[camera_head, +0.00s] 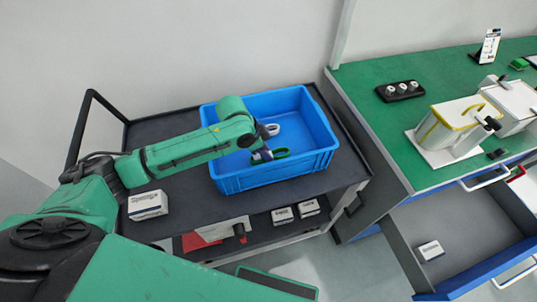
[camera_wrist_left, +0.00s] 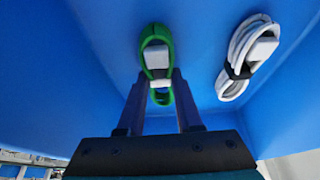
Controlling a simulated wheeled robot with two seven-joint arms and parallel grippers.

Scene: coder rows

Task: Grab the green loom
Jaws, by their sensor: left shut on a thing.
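The green loom (camera_wrist_left: 144,40) is a looped green cable with a pale connector. In the left wrist view it sits between the fingers of my left gripper (camera_wrist_left: 157,82), which is shut on it. In the head view the loom (camera_head: 281,152) is inside the blue crate (camera_head: 272,180), beside my left gripper (camera_head: 262,155). The gripper reaches down into the crate. I cannot tell whether the loom still touches the crate floor. My right gripper is not in view.
A white loom (camera_head: 272,130) lies in the crate, also in the left wrist view (camera_wrist_left: 235,75). The crate stands on a dark cart (camera_head: 165,128) with a white box (camera_head: 148,205) at its left. A green-topped bench (camera_head: 420,80) with an open drawer (camera_head: 455,250) stands at right.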

